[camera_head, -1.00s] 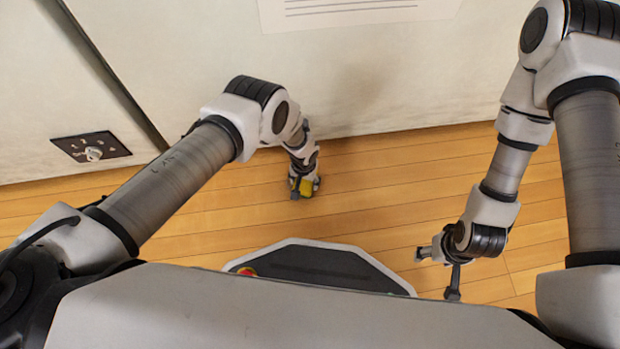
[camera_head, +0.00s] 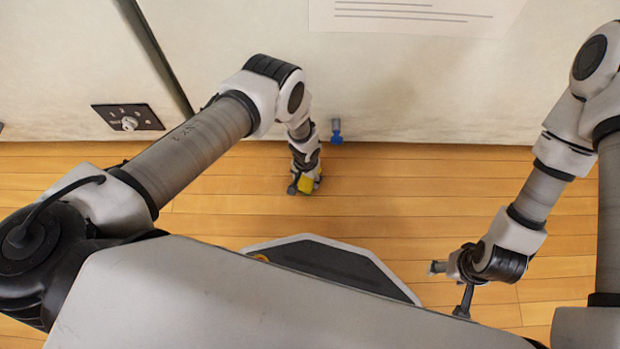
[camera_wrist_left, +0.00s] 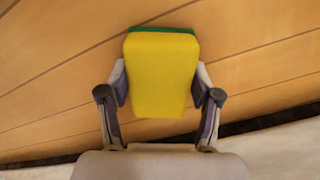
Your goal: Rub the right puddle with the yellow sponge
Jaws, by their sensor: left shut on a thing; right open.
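The yellow sponge (camera_wrist_left: 162,75) has a green layer along one edge. My left gripper (camera_wrist_left: 160,95) is shut on it, with one finger on each side. In the head view, the sponge (camera_head: 306,184) shows as a small yellow patch in my left gripper (camera_head: 304,188), above the wooden floor near the wall. My right gripper (camera_head: 448,288) is open and empty, low on the right side of the head view. No puddle shows in either view.
A pale wall (camera_head: 400,90) with a printed sheet (camera_head: 420,12) and a dark socket plate (camera_head: 128,117) stands ahead. A small blue object (camera_head: 337,131) is at the wall's foot. The wooden floor (camera_head: 400,205) between my arms is clear.

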